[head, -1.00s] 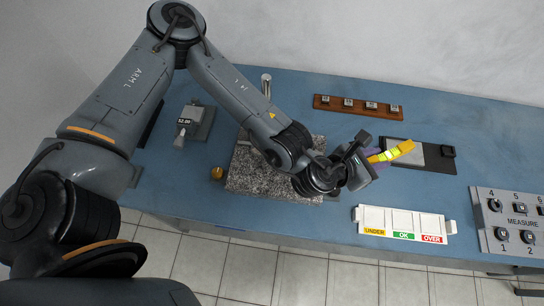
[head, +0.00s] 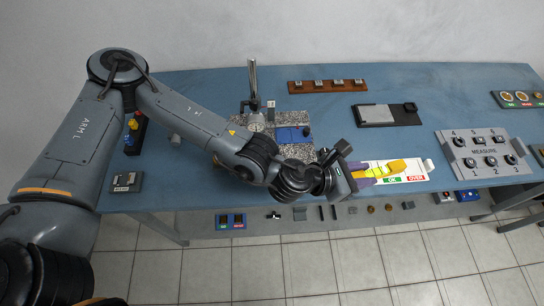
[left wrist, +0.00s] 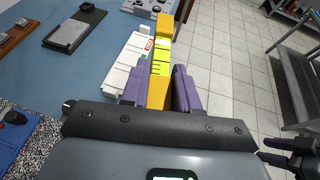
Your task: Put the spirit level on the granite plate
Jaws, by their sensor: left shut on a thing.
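The yellow spirit level (head: 396,166), with a bright yellow-green window, is in my left gripper (head: 366,174). The gripper's purple fingers are shut on its near end, and the level sticks out to the right, in front of the white tray as the head camera sees it. In the left wrist view the level (left wrist: 162,45) points away from the fingers (left wrist: 158,80), beside the tray. The speckled granite plate (head: 298,152) lies left of the gripper, partly hidden by my left arm.
A blue object (head: 292,134) and a metal stand (head: 253,85) occupy parts of the plate. The white tray (head: 428,166) is marked OK and OVER. A dark base (head: 388,115), a brown rack (head: 326,85) and the MEASURE panel (head: 480,152) stand around. Blue table is clear between them.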

